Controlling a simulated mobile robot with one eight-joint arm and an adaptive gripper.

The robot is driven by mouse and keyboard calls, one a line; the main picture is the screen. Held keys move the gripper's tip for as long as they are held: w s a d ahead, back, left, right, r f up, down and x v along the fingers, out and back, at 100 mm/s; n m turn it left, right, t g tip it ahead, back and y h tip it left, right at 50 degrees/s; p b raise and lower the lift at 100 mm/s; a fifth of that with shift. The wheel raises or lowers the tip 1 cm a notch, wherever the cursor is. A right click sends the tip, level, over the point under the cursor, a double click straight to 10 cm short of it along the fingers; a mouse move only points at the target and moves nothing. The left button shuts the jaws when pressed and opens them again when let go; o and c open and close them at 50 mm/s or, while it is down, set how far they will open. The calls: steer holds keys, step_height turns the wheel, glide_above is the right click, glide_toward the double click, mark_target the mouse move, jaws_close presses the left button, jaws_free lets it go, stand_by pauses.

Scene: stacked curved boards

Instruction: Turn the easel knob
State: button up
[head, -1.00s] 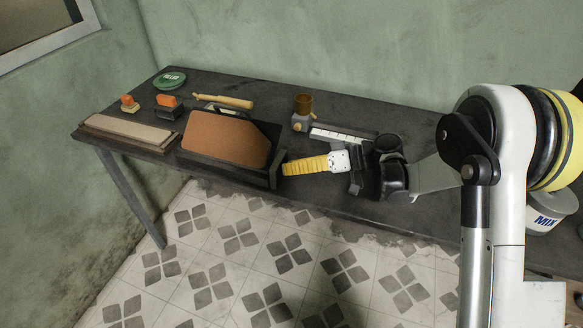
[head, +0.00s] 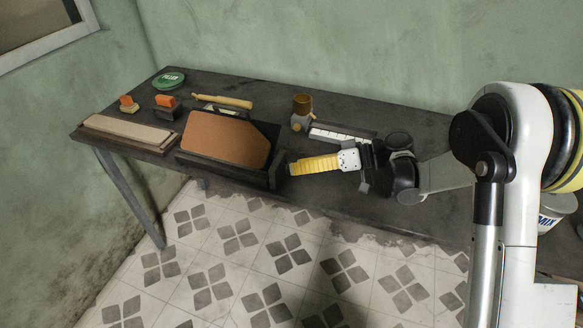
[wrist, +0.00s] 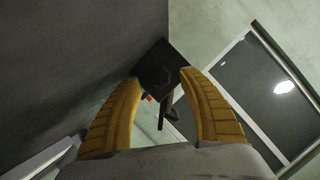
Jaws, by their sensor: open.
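The easel (head: 270,178) is a dark, low frame near the front edge of the table, with a brown board (head: 225,140) leaning on it. My gripper (head: 291,168) has yellow fingers and a white body, and it points left at the easel's right end. In the wrist view my gripper (wrist: 160,76) is open, with its fingers apart and nothing held. A dark block with a faint six-sided outline (wrist: 163,70) shows beyond and between the fingertips; it may be the knob, but I cannot tell. In the head view no knob stands out, and the fingertips may hide it.
A MIX tub (head: 551,217) stands at the right.

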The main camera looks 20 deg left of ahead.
steer(key=v, duration=0.9)
steer(key=shift+d, duration=0.15)
steer(key=s+d+r+m+t+h, duration=0.3)
steer(key=s+d+m+h, duration=0.3)
steer(key=s+d, duration=0.5)
steer(key=s+d+r+m+t+h, duration=0.3)
steer(key=s+d+m+t+h, duration=0.3)
steer(key=s+d, duration=0.5)
steer(key=shift+d+r+h, duration=0.25)
steer(key=shift+d+h, duration=0.5)
steer(key=shift+h, duration=0.35)
